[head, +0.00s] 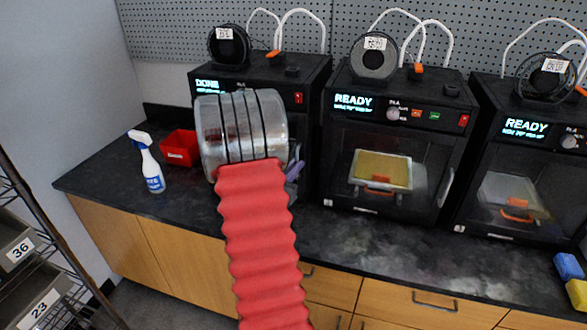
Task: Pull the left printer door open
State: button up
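The left printer (278,80) stands on the black counter, and its screen reads DONE. My wrist, a ribbed metal cylinder on a red bellows arm, is in front of it and covers most of its door. The door's position cannot be made out. My gripper is hidden behind the wrist, apart from what may be part of it: a small purple-grey piece (295,170) showing at the wrist's right edge, near the printer's right front side. I cannot tell whether it touches the door or its handle, or whether the fingers are open.
A middle printer (340,150) and a right printer (487,145) both read READY, doors shut. A red bin (180,149) and spray bottle (151,165) stand left on the counter (110,180). A wire rack (50,235) is at lower left. Blue and yellow blocks lie far right.

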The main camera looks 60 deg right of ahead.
grip_shut()
dwell(0.9)
